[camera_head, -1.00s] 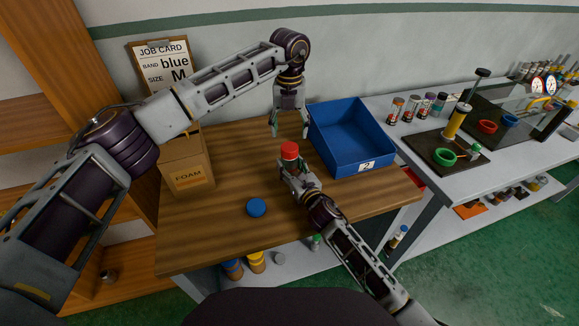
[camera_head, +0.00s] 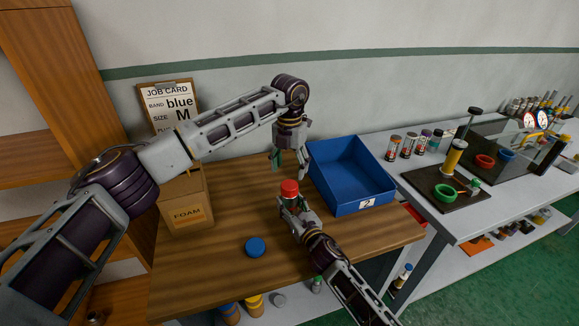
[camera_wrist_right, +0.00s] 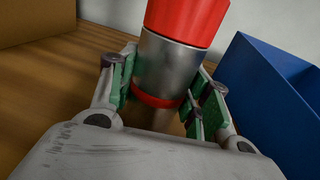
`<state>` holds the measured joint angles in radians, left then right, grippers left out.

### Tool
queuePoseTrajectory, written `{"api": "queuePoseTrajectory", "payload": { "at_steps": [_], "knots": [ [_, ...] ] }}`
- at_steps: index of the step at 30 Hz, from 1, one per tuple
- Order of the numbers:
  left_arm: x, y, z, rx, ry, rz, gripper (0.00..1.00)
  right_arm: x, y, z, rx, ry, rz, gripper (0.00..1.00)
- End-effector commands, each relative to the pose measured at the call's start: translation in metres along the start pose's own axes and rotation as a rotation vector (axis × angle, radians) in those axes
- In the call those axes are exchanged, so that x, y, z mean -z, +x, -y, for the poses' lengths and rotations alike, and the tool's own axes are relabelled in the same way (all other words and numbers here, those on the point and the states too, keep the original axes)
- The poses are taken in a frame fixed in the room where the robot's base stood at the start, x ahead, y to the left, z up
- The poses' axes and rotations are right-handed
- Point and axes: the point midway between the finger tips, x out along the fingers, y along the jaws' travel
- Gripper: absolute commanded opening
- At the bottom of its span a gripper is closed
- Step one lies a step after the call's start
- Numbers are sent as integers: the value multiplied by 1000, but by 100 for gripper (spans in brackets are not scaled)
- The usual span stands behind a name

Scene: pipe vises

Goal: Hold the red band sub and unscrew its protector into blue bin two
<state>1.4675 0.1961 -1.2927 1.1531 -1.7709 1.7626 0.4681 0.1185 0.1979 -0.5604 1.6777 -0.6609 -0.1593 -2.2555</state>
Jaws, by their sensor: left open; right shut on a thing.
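The red band sub is a grey metal cylinder (camera_wrist_right: 168,66) with a red band (camera_wrist_right: 156,97) low on it. Its red protector (camera_wrist_right: 185,20) sits on top; it also shows in the head view (camera_head: 289,188). My right gripper (camera_head: 290,207) is shut on the sub and holds it upright, its green pads around the lower body near the band. My left gripper (camera_head: 289,165) is open, pointing down just above the protector and apart from it. Blue bin two (camera_head: 366,202), with a "2" label, stands right of the grippers and looks empty.
A blue cap (camera_head: 255,247) lies on the wooden table (camera_head: 205,265). A foam box (camera_head: 187,214) and job card (camera_head: 170,108) reading blue, M stand at the left back. A side bench (camera_head: 455,225) holds jars and vises. The table's front left is clear.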

Motion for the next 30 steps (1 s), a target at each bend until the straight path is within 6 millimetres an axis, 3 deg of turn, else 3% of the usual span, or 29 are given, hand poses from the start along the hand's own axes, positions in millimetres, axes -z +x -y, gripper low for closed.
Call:
{"api": "queuePoseTrajectory", "payload": {
  "at_steps": [30],
  "knots": [
    [0, 0, 0, -1, 813, 0, 66, 0, 0, 0, 0, 0, -1, 0]
  ]
}}
